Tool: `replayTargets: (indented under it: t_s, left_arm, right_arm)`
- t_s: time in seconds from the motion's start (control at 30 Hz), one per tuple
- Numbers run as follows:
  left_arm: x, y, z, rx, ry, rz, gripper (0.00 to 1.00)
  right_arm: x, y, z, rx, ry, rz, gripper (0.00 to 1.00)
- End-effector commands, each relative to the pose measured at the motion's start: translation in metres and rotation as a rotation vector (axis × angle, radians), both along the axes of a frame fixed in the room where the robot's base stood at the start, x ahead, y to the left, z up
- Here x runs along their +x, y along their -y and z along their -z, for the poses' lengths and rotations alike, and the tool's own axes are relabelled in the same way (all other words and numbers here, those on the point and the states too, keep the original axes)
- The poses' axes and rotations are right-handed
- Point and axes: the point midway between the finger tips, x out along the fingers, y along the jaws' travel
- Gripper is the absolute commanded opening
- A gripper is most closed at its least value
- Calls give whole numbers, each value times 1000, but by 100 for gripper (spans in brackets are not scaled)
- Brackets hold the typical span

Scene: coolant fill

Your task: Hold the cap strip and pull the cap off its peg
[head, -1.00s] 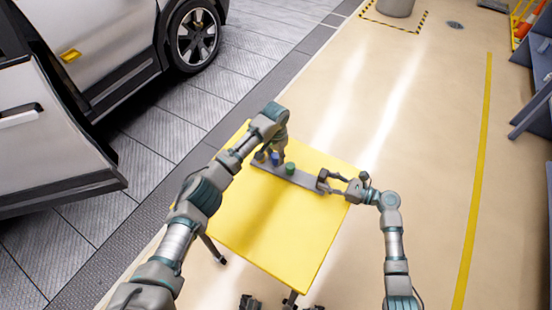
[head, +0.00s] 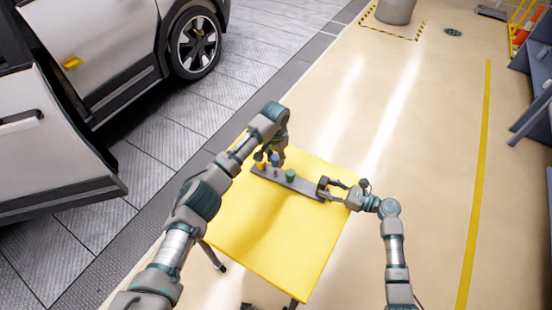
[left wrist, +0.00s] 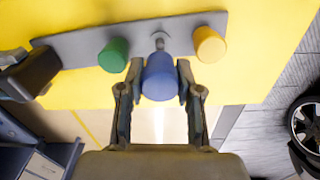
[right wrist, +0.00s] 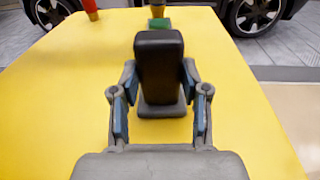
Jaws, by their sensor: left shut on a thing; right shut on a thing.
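The dark grey cap strip (head: 303,186) lies on the yellow table. A green cap (head: 290,175) and a yellow cap (left wrist: 209,44) sit on it. My left gripper (left wrist: 157,82) is shut on the blue cap (left wrist: 160,76), which is between the other two in the left wrist view. The blue cap is raised above the strip, and a grey peg (left wrist: 159,43) shows behind it; I cannot tell whether they still touch. My right gripper (head: 328,189) is shut on the black end block (right wrist: 160,68) of the strip. That block hides most of the strip in the right wrist view.
The yellow table (head: 270,238) has clear room in front of the strip. A white car (head: 110,50) with an open door stands at the left. A red object (right wrist: 90,9) shows at the table's far edge in the right wrist view.

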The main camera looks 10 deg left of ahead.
Motion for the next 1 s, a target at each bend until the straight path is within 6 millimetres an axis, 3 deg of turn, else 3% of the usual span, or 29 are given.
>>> replayTargets:
  t_s: [0.6,0.87,0.9,1.0]
  left_arm:
    - [0,0,-37,0,1,0,12]
    - [0,0,-40,0,0,0,12]
    - [0,0,-40,0,0,0,12]
    - [0,0,-40,0,0,0,12]
  right_arm:
    - [0,0,-1,1,1,0,18]
    - [0,0,-1,1,1,0,18]
    - [0,0,-1,1,1,0,55]
    - [0,0,-1,1,0,0,75]
